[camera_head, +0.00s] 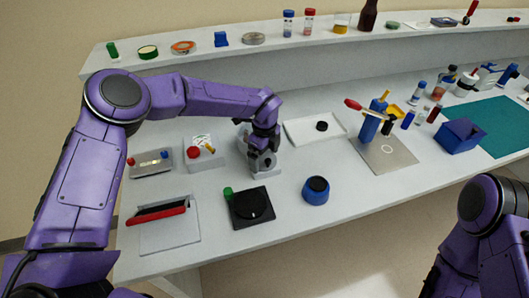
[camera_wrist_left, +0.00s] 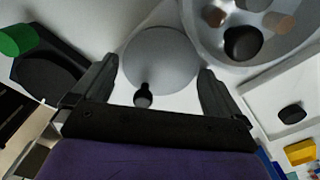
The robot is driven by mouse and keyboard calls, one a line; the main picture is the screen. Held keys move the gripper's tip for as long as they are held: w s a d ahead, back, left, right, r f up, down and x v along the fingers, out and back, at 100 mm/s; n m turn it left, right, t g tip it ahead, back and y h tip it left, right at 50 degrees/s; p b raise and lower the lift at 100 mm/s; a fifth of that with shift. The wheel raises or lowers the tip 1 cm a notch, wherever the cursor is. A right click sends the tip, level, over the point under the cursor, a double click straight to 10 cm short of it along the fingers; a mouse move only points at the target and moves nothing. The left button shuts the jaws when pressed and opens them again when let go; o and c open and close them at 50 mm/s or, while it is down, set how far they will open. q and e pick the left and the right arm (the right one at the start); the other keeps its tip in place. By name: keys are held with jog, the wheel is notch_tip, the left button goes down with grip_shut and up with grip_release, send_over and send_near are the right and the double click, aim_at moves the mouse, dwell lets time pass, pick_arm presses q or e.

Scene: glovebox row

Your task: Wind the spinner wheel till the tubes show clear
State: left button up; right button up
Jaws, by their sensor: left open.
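The spinner (camera_head: 265,167) is a grey device on the bench, partly hidden behind my left gripper (camera_head: 264,153). In the left wrist view its round grey wheel (camera_wrist_left: 165,55) carries a small black knob (camera_wrist_left: 143,97). Beside the wheel is a grey bowl (camera_wrist_left: 205,38) with a black hub and brownish round tube ends; how clear the tubes are I cannot tell. My left gripper (camera_wrist_left: 156,74) is open, its fingers on either side of the wheel's near part and the knob, with nothing held. My right arm shows at the lower right of the head view, its gripper out of frame.
A black square plate with a round disc (camera_head: 252,206) and a green knob stands in front of the spinner. A white tray (camera_head: 300,138) lies to the right, a red-buttoned box (camera_head: 205,158) to the left. A blue round pot (camera_head: 316,191) stands near the front edge.

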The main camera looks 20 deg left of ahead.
pick_arm(q)
jog(key=c, duration=0.8)
jog(key=shift+o, duration=0.2)
jog(key=m+b, duration=0.1)
jog(key=m, duration=0.2)
jog(key=shift+m, duration=0.4)
jog(key=m, duration=0.3)
jog(key=shift+m, duration=0.3)
jog(key=m, duration=0.3)
jog(key=shift+a+m, duration=0.1)
jog(key=shift+m, duration=0.2)
jog(key=shift+r+m, duration=0.1)
jog(key=shift+m, duration=2.1)
